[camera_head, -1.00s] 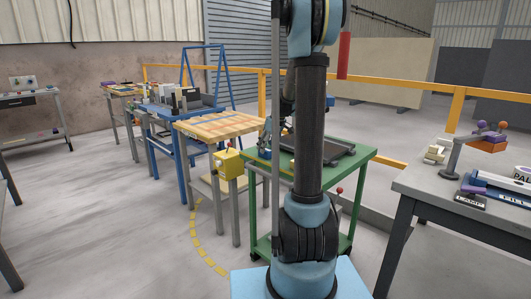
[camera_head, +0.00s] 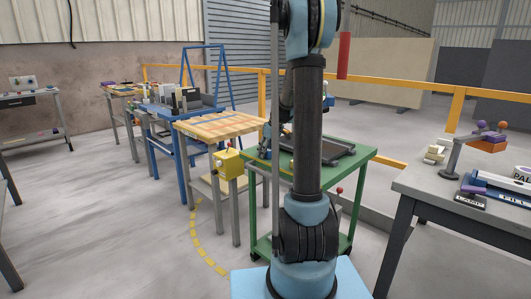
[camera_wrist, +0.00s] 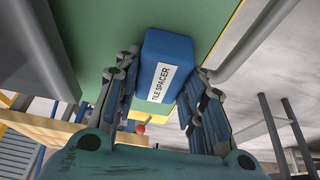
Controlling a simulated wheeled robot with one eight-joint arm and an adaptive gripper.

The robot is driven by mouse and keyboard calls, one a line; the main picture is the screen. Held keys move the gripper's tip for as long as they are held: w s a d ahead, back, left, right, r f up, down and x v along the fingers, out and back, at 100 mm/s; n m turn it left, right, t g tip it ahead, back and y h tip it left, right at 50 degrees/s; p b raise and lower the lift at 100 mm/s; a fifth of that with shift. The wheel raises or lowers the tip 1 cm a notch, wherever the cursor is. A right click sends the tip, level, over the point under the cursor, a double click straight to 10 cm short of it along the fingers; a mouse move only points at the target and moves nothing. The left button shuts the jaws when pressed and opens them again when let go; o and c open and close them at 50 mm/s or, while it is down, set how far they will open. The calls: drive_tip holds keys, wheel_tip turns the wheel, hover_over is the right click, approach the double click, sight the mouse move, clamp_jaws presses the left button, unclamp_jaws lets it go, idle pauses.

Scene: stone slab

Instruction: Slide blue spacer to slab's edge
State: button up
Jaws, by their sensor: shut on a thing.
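The blue spacer (camera_wrist: 168,52), with a white label reading "TILE SPACER", sits between the two fingers of my gripper (camera_wrist: 168,70) in the wrist view. The fingers are shut on its sides. Behind it is the green surface of the workbench (camera_wrist: 110,25). A dark grey slab-like body (camera_wrist: 30,55) fills the left of the wrist view, with a strip of green between it and the spacer. In the head view the dark slab (camera_head: 338,154) lies on the green bench (camera_head: 362,158).
A grey table (camera_head: 440,190) with assorted items is at the right. Open floor (camera_head: 110,220) lies to the left.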

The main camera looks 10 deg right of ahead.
sight(276, 153)
drive_tip(key=shift+w+d, duration=0.7)
drive_tip(key=shift+d, duration=0.3)
drive_tip(key=shift+w+d, duration=0.7)
drive_tip(key=shift+d, duration=0.25)
drive_tip(key=shift+w+d, duration=0.7)
drive_tip(key=shift+d, duration=0.3)
drive_tip(key=o, duration=1.2)
drive_tip(key=shift+c, duration=0.2)
